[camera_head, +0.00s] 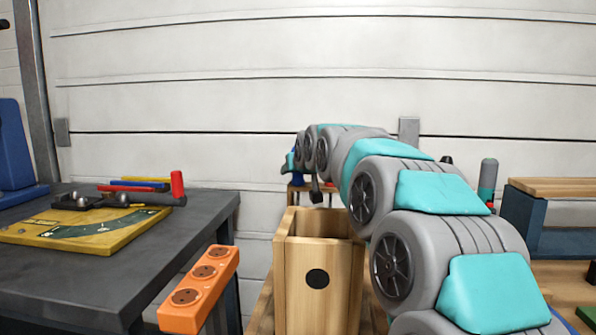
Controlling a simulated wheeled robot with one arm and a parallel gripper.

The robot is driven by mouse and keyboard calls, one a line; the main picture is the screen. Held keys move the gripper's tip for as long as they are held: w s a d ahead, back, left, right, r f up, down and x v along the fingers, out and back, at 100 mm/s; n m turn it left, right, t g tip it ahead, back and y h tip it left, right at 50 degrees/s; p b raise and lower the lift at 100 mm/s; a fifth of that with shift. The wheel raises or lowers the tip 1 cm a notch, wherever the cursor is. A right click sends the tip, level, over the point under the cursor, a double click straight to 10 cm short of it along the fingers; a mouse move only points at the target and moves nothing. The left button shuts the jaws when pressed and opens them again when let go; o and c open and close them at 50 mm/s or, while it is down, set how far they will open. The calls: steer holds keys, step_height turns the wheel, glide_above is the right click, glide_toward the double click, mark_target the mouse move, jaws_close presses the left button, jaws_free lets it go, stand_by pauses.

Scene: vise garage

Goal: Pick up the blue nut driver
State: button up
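My arm reaches away from the camera, and my gripper (298,165) is small and far off at its end, mostly hidden by my arm links. A small dark blue object (297,179) shows right below the gripper, above a wooden stand. It may be the blue nut driver, but it is too small to be sure, and I cannot tell whether the gripper touches it. Another blue-handled tool (140,183) lies on the dark bench (75,285) at left, between a red and a yellow tool.
A tall open wooden box (322,260) stands in the middle, beside my arm. An orange socket strip (200,289) is at the bench's right edge. A yellow board (75,228) and a red-headed hammer (177,187) lie on the bench. A wooden surface is at right.

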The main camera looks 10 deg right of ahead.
jaws_close()
stand_by(0.3)
